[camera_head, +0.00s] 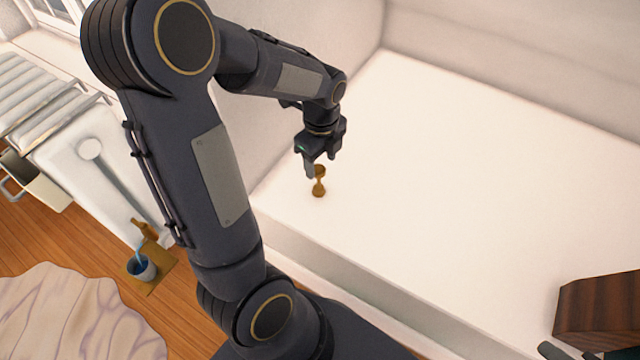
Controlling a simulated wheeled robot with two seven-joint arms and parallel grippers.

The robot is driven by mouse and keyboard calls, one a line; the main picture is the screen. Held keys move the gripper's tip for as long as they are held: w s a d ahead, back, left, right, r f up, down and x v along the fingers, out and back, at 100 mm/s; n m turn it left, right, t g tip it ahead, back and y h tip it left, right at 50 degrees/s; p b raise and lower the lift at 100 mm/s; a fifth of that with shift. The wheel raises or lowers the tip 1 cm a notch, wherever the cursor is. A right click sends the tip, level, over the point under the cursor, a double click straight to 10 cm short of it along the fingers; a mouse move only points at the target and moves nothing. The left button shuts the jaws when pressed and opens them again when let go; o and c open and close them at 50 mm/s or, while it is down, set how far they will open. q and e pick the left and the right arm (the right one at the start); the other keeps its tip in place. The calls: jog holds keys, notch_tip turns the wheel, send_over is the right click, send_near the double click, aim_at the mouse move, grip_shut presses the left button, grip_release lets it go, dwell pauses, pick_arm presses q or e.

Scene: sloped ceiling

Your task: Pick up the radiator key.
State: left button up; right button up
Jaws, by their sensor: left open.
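The radiator key (319,186) looks like a small brass-coloured piece with a narrow waist. It stands on the white surface (450,180), near its left edge. My left gripper (321,166) is open, pointing down right at the top of the key. One finger shows just left of the key's top. The gripper overlaps the key's upper end in the picture, and I cannot tell whether they touch. My right gripper cannot be made out.
A dark wooden block (600,312) sits at the lower right. Walls bound the white surface at the back. At the left are a white radiator (40,95), an open drawer (35,183) and a blue cup (141,269) on a small board. The surface right of the key is clear.

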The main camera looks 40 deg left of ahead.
aim_at(319, 169)
pick_arm(q)
jog(key=f+b, duration=0.1)
jog(key=f, duration=0.1)
jog(key=f+b, duration=0.1)
jog(key=f, duration=0.1)
jog(key=shift+s+a+f, duration=0.1)
jog(key=shift+s+f, duration=0.05)
jog(key=shift+s, duration=0.05)
jog(key=c, duration=1.1)
jog(key=shift+r, duration=0.2)
